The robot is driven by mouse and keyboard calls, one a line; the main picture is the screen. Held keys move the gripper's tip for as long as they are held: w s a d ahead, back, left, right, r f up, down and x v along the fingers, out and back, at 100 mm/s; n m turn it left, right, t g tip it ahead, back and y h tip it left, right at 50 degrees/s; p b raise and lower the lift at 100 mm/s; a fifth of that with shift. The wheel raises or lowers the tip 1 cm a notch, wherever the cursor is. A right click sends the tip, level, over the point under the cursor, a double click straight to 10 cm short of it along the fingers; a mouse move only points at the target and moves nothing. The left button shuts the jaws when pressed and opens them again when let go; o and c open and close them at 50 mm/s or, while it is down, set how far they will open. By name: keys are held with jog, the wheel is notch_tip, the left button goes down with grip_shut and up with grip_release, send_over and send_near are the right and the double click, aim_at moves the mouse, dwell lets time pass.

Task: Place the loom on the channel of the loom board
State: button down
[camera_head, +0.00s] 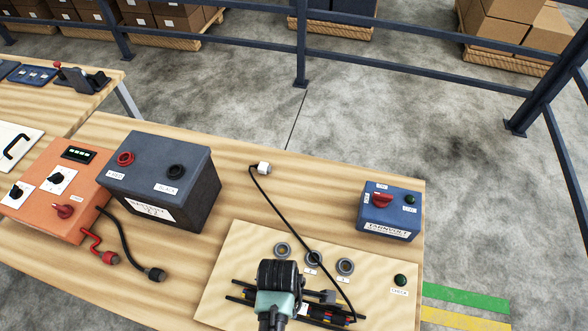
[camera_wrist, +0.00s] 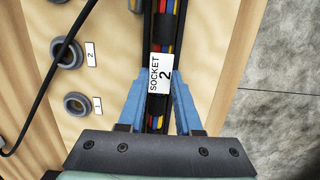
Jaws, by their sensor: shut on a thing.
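The loom (camera_wrist: 161,35), a bundle of red, yellow, blue and black wires with a white "SOCKET 2" label, lies between the blue fingers of my gripper (camera_wrist: 157,108). The gripper is shut on it. In the head view my gripper (camera_head: 278,308) is over the front of the loom board (camera_head: 240,245), hiding much of the loom. The loom's coloured wires (camera_head: 328,312) show to the right. The board's channel seems marked by dark rails (camera_wrist: 216,50) beside the loom. I cannot tell whether the loom rests in it or is held above it.
Grey ring sockets (camera_head: 345,267) line the board, with a green button (camera_head: 400,280) at right. A black cable (camera_head: 292,213) with a white plug (camera_head: 262,168) crosses the board. A battery (camera_head: 160,185), an orange box (camera_head: 55,190) and a blue box (camera_head: 390,212) stand on the table.

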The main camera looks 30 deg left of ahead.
jog(key=c, duration=0.6)
grip_release()
jog(key=shift+f, duration=0.1)
